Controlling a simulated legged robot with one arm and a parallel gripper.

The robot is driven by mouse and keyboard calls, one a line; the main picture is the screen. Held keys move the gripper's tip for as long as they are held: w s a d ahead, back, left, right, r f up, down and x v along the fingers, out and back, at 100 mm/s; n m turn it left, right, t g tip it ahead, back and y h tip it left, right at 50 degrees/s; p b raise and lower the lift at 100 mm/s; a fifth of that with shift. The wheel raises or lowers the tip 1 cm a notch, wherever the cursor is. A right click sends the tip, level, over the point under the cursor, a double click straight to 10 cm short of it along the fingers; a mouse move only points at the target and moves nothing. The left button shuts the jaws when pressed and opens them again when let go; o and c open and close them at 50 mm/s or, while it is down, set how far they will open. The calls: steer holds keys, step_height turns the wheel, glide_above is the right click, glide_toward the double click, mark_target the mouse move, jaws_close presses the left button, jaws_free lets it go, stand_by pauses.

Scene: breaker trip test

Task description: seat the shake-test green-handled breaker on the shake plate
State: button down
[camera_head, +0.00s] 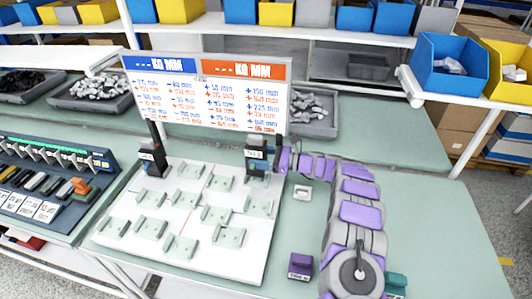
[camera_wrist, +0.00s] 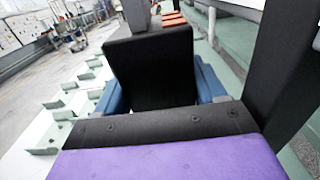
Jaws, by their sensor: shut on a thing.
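The white shake plate (camera_head: 168,243) lies on the green bench, with several pale green cradles (camera_head: 215,215) on it. My gripper (camera_head: 272,162) reaches in from the right at the plate's back right corner. In the wrist view, a blue body (camera_wrist: 207,80) shows on both sides of a black gripper part, and my gripper is shut on it. I take this to be the breaker; its handle is hidden, so I cannot tell its colour. I cannot tell whether it touches the plate.
A black labelled post (camera_head: 152,160) stands at the plate's back left, a similar label (camera_head: 255,153) beside my gripper. A sign board (camera_head: 205,95) stands behind. A purple block (camera_head: 300,265), a small white piece (camera_head: 303,192) and a teal block (camera_head: 396,282) are on the right. A breaker panel (camera_head: 50,190) is left.

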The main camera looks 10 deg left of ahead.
steer(key=shift+a+f, duration=0.75)
steer(key=shift+a, duration=0.3)
steer(key=shift+d+r, duration=0.2)
steer(key=shift+d, duration=0.8)
steer(key=shift+d+r, duration=0.15)
steer(key=shift+d, duration=0.8)
steer(key=shift+a+f, duration=0.2)
steer(key=shift+a, duration=0.75)
steer(key=shift+a+f, duration=0.2)
steer(key=shift+a, duration=0.75)
steer(key=shift+s+d+r, duration=0.1)
steer(key=shift+d+r, duration=0.1)
steer(key=shift+d, duration=0.4)
steer(key=shift+d+r, duration=0.15)
steer(key=shift+d, duration=0.45)
steer(key=shift+a+f, duration=0.15)
steer(key=shift+a, duration=0.55)
steer(key=shift+a+f, duration=0.15)
steer(key=shift+a, duration=0.5)
steer(key=shift+d+r, duration=0.25)
steer(key=shift+d, duration=1.2)
steer(key=shift+a+f, duration=0.2)
steer(key=shift+a, duration=0.3)
steer(key=shift+d+r, duration=0.15)
steer(key=shift+d, duration=1.1)
steer(key=shift+a, duration=0.9)
steer(key=shift+d+f, duration=0.3)
steer(key=shift+a+f+b, duration=0.2)
steer(key=shift+f+b, duration=0.2)
steer(key=shift+f, duration=0.05)
